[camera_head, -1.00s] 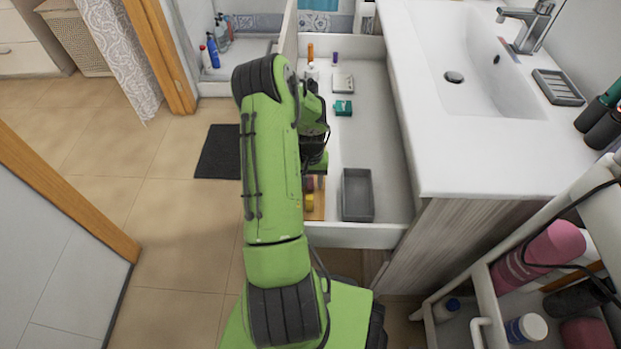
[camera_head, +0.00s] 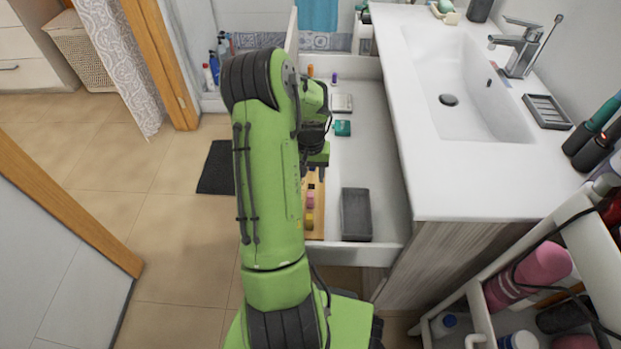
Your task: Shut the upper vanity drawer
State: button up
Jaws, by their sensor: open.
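The upper vanity drawer (camera_head: 378,160) is pulled out to the left from under the white sink top. It holds a grey box (camera_head: 356,215), a teal item (camera_head: 342,128), a pale case (camera_head: 341,103) and a wooden tray (camera_head: 318,228) with small pink and yellow items. My gripper (camera_head: 318,172) is open, pointing down over the left part of the drawer, above the wooden tray. My green arm hides most of the drawer's left front panel, so I cannot tell whether the gripper touches it.
The sink top (camera_head: 450,190) with its faucet (camera_head: 522,45) lies right of the drawer. A white cart (camera_head: 482,318) with bottles stands at the lower right. A wooden door frame (camera_head: 75,200) stands further left.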

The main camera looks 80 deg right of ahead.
aim_at(370, 158)
jog(key=j, duration=0.5)
jog(key=k+j, duration=0.15)
jog(key=j, duration=0.8)
jog(key=k, duration=0.05)
